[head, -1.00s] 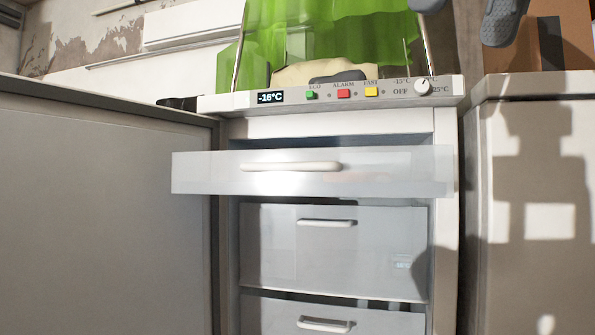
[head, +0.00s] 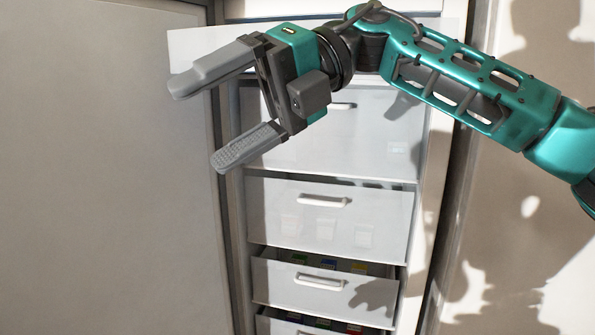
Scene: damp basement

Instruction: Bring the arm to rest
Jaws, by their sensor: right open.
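My right arm comes in from the right in the head view. Its right gripper (head: 208,122) is open and empty, its two grey fingers spread and pointing left. It is in front of the freezer's upper drawers and covers part of the top drawer (head: 200,48). I cannot tell whether it touches that drawer. My left gripper is not in view.
The freezer has more drawers below: a closed-looking one (head: 330,150), a middle one (head: 290,222), and a lower one (head: 280,281) with coloured things showing above its front. A grey panel (head: 100,180) stands on the left. A pale cabinet side (head: 505,230) stands on the right.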

